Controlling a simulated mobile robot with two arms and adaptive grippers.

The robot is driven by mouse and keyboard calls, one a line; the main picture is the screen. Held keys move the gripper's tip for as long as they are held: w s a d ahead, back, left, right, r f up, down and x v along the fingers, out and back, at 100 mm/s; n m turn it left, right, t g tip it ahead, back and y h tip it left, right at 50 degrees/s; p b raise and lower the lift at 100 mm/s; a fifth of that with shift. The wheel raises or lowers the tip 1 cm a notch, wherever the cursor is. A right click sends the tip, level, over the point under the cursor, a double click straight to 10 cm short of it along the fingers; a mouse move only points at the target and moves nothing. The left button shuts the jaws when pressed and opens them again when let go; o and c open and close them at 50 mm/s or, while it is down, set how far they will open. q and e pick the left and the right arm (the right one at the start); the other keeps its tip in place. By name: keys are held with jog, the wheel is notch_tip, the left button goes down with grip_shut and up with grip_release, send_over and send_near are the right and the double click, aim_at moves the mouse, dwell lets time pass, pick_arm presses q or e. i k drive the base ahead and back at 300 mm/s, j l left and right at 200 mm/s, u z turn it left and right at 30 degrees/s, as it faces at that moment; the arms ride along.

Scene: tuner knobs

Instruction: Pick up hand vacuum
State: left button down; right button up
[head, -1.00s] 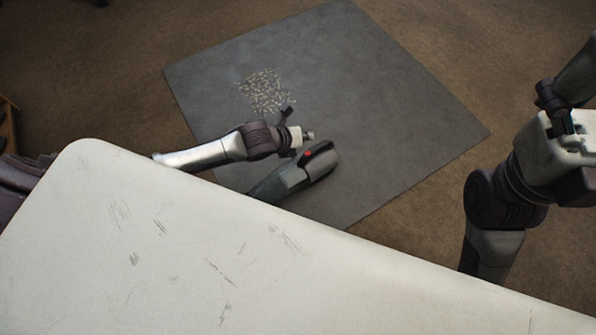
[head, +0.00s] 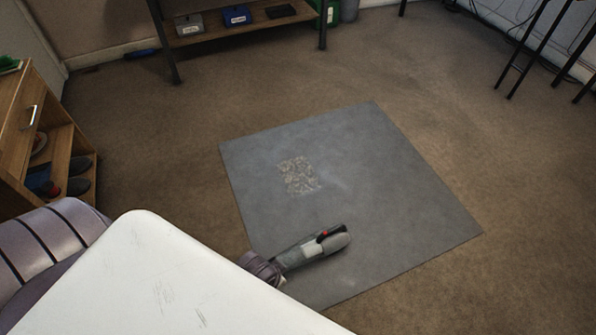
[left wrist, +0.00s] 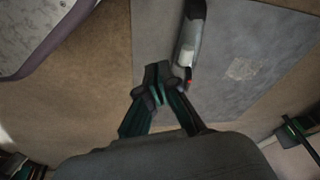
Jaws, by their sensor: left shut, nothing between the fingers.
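The hand vacuum (head: 338,241) lies on the grey mat, a grey body with a dark top and a small red button. It also shows in the left wrist view (left wrist: 190,45). My left gripper (left wrist: 158,78) is shut and empty, just beside the vacuum's red-button end in the left wrist view. I cannot tell whether they touch. In the head view only part of my left arm shows at the vacuum's near end, and its fingers are hidden. My right gripper is not in view.
The grey mat (head: 400,190) has a patch of pale debris (head: 298,175) beyond the vacuum. A white table (head: 150,285) fills the near left and covers part of my left arm. A wooden cabinet (head: 35,125) stands at left, shelving (head: 240,25) at the back.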

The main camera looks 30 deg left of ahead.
aim_at(318, 246)
jog(key=u, duration=0.65)
